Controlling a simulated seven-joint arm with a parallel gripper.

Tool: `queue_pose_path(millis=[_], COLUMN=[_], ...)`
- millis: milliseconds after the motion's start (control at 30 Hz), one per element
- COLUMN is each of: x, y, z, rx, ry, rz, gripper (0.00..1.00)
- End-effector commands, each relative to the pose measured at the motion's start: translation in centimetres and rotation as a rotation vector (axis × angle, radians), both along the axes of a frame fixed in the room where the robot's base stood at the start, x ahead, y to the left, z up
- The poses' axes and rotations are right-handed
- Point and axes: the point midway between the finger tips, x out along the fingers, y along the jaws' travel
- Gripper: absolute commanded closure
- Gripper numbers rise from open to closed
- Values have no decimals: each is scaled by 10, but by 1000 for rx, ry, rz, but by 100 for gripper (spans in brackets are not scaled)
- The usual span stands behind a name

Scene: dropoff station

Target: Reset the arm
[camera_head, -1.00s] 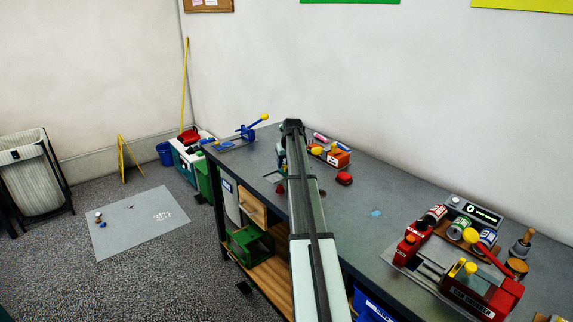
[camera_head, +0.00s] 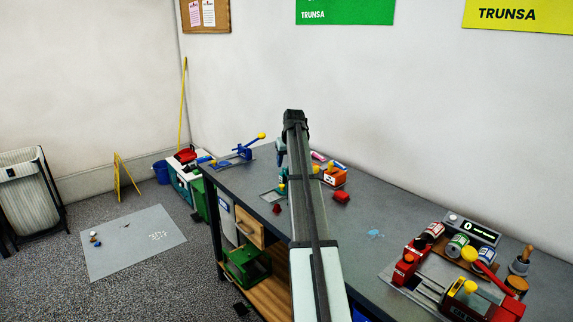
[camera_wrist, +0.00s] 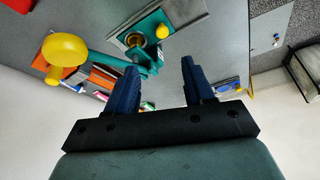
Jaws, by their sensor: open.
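My gripper (camera_wrist: 158,82) shows in the wrist view with its two blue fingers spread apart and nothing between them. A teal device (camera_wrist: 150,42) with a round opening lies beyond the fingertips, apart from them. In the head view my arm reaches out over the workbench (camera_head: 355,222), and its links hide part of the bench top. The gripper itself is mostly hidden behind the arm there.
A red vise-like machine (camera_head: 470,290), several cans and a display unit (camera_head: 472,228) crowd the near right of the bench. An orange device (camera_head: 334,177) and a red block (camera_head: 341,197) sit near the arm. A blue lever tool (camera_head: 243,152) stands at the far end.

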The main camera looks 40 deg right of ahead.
Motion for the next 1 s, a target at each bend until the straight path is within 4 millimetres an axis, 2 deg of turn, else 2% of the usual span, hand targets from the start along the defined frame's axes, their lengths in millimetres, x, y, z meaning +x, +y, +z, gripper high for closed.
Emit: queue_pose_path(millis=[467, 600, 667, 767, 1000], x=[0, -1, 0, -1, -9], y=[0, 10, 23, 60, 173], z=[0, -7, -16, -42, -120], rx=[0, -1, -5, -12, -34], ry=[0, -5, -13, -37, -105], rz=[0, 18, 45, 116, 334], gripper=[48, 48, 48, 48, 48])
